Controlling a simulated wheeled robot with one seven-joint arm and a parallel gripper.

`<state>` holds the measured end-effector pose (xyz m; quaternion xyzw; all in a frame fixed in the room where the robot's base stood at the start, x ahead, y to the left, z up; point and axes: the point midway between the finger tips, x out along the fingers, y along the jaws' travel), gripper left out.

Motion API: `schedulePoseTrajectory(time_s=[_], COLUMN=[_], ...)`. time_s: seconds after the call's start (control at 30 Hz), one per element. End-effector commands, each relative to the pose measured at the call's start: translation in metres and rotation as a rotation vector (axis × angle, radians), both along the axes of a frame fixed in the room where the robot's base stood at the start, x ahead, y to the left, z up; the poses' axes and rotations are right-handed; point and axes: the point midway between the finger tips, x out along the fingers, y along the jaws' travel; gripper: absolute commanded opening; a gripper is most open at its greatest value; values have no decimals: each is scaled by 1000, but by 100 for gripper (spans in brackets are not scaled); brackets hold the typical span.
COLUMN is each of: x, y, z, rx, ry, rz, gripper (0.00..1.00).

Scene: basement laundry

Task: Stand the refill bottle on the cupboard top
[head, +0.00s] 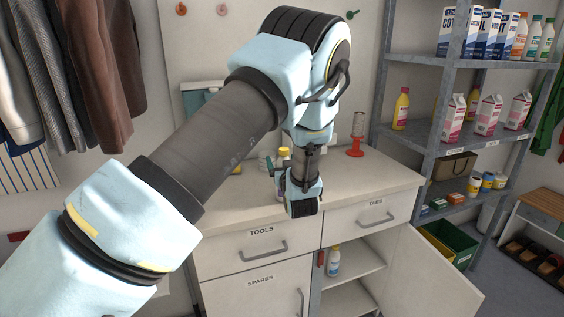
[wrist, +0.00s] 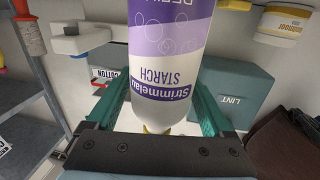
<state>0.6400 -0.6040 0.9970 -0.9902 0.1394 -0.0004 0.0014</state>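The refill bottle, purple and white with "Strimmelau STARCH" on its label, fills the middle of the wrist view (wrist: 165,60), its lettering upside down there. In the head view only its yellow cap (head: 284,152) and a bit of purple body show behind my gripper (head: 290,186); it looks upright. My gripper's green fingers (wrist: 160,112) lie close along both sides of the bottle and appear shut on it. The cupboard top (head: 375,178) is the pale counter beneath. The bottle's base is hidden, so I cannot tell whether it touches the top.
A red-based item (head: 355,146) stands at the back of the top. The right cupboard door (head: 432,275) is open, with a small bottle (head: 333,261) inside. A grey shelf unit (head: 410,140) stands right. The top's front right looks clear.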

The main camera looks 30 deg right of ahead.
Motion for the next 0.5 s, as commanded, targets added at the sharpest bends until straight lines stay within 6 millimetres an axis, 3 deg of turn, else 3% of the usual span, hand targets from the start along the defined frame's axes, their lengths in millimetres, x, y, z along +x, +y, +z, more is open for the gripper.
schedulePoseTrajectory(time_s=[0.37,0.5], x=[0,-18], y=[0,4], z=[4,-2], rx=[0,0], ry=[0,1], rz=[0,-2], gripper=[93,93])
